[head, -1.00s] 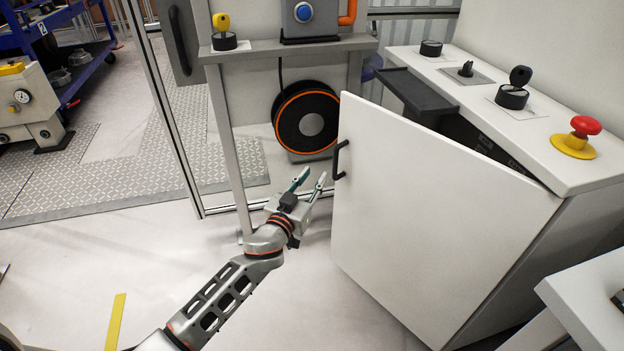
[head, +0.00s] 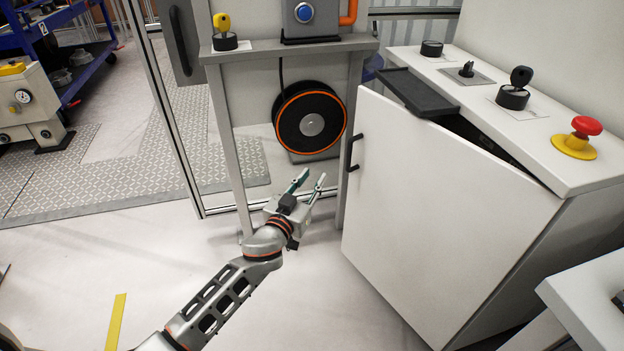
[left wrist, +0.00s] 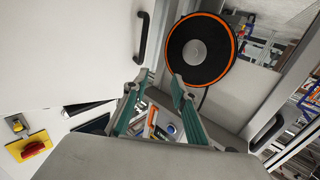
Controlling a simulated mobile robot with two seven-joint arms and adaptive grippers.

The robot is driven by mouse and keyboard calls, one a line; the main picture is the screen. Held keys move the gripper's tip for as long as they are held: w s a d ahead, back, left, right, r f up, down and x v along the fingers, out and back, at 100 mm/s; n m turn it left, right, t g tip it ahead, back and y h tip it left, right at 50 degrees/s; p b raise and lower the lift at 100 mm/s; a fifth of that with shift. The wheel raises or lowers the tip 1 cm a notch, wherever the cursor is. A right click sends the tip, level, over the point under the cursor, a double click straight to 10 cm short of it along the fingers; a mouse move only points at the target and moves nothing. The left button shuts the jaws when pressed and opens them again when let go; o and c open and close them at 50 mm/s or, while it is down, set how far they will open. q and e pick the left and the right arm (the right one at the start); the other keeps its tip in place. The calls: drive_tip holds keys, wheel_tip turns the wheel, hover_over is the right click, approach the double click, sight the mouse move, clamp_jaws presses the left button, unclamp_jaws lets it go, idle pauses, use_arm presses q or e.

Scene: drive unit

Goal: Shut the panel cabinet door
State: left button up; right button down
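The white panel cabinet door (head: 430,215) stands ajar on the cabinet (head: 560,215), with a dark gap along its top edge. Its black handle (head: 353,153) is at the door's free left edge. The door (left wrist: 85,40) and handle (left wrist: 142,38) also show in the left wrist view. My left gripper (head: 312,179) is open and empty, left of the handle and slightly below it in the head view, apart from the door. Its two fingers (left wrist: 158,92) show spread in the left wrist view. My right gripper is not in view.
A cable reel (head: 310,121) hangs behind, under a metal bench (head: 270,47). The cabinet top carries knobs and a red emergency button (head: 586,127). A dark tray (head: 418,92) juts out above the door. Floor in front is clear.

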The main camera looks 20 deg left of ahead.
use_arm(q)
drive_tip(key=s+a, duration=0.1)
drive_tip(key=s, duration=1)
drive_tip(key=shift+s, duration=0.3)
drive_tip(key=shift+c, duration=0.4)
